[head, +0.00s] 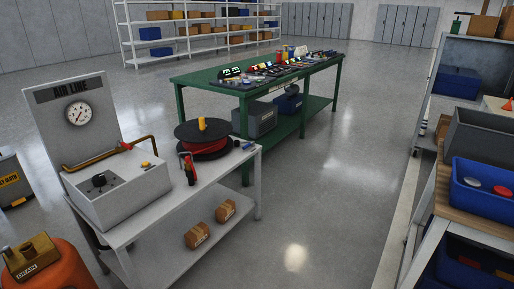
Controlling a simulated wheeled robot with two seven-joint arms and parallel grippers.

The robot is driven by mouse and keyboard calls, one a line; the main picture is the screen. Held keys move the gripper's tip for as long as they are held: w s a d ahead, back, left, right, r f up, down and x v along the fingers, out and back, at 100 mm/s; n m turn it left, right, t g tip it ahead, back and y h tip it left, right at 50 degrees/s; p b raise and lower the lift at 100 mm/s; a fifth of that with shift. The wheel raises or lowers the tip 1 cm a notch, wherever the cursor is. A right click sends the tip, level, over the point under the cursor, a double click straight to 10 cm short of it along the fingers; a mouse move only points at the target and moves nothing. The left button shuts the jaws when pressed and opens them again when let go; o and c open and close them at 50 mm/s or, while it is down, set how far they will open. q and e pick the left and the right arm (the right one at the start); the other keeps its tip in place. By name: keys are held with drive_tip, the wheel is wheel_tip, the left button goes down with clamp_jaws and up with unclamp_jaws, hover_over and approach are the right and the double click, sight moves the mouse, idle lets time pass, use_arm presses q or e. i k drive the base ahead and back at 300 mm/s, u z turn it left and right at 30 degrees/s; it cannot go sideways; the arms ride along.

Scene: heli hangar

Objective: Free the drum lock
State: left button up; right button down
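A black drum wound with red hose (205,147) lies flat on the right part of a white cart top (222,162). A small yellow piece (202,123) stands upright at the drum's centre; I cannot tell whether it is the lock. A hose end with a dark and red fitting (188,168) hangs at the drum's front left. A small dark item (248,146) lies at the cart's right edge, just beside the drum. Neither of my grippers is in view.
An AIR LINE panel with a gauge (78,113) and a grey box (118,192) occupy the cart's left. An orange container (52,270) stands lower left. A green table (262,80) with many items is behind. Shelving with blue bins (485,188) stands right. Central-right floor is clear.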

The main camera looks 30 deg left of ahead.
sight(248, 146)
drive_tip(key=z, duration=0.2)
drive_tip(key=i, duration=1.5)
drive_tip(key=u, duration=1.05)
drive_tip(key=i, duration=1)
drive_tip(key=u, duration=1.25)
drive_tip(key=i, duration=0.6)
drive_tip(key=u, duration=0.05)
